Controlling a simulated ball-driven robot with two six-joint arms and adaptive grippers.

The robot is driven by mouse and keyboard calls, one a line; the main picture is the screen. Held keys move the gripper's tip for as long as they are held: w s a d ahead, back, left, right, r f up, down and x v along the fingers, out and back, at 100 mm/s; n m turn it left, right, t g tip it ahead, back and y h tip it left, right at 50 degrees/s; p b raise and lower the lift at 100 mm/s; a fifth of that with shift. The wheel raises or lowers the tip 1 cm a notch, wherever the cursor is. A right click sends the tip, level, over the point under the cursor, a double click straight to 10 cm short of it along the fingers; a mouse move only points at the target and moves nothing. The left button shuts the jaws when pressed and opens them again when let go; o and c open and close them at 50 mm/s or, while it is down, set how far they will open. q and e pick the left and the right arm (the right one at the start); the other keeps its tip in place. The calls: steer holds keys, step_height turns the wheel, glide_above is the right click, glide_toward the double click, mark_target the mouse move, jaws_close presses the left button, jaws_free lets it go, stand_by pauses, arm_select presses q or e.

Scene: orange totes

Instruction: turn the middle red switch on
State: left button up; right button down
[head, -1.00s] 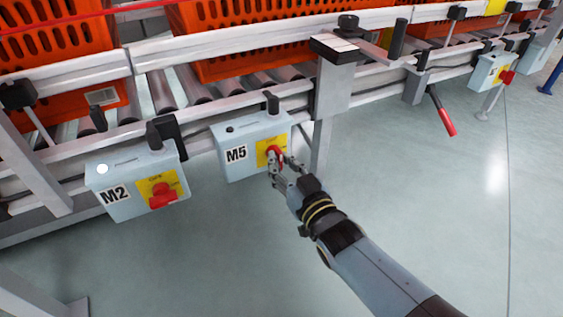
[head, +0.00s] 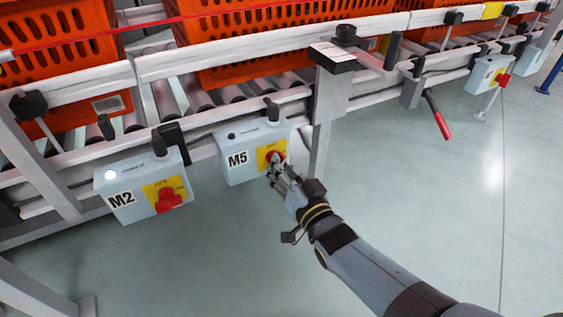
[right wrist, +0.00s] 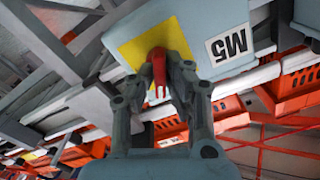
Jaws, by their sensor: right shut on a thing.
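The middle red switch (head: 274,156) sits on a yellow plate on the pale blue M5 box (head: 236,177), between the M2 box and a box farther right. My right gripper (head: 276,165) is at the switch and covers part of it in the head view. In the right wrist view, the red handle (right wrist: 159,72) stands between the two fingers of the right gripper (right wrist: 160,82), which are shut on it, in front of the yellow plate (right wrist: 133,50). The round spot on top of the M5 box is dark. My left gripper is not in view.
The M2 box (head: 140,205) at left has its own red switch (head: 168,199) and a bright white lamp (head: 110,174). Another switch box (head: 486,73) is at far right. Orange totes (head: 245,40) stand on the conveyor above. A red-tipped lever (head: 440,124) hangs right. The floor in front is clear.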

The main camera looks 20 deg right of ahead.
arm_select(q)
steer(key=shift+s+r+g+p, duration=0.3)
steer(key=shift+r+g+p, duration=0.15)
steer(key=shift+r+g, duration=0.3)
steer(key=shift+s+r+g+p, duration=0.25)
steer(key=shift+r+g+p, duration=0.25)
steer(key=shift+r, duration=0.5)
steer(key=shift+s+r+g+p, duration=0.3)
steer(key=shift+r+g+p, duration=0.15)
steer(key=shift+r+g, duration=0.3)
arm_select(e)
steer(key=shift+w+d+r+m, duration=0.1)
steer(key=shift+m, duration=6.3)
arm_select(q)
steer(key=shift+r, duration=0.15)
arm_select(e)
steer(key=c, duration=1.4)
jaws_free()
steer(key=shift+o, duration=0.2)
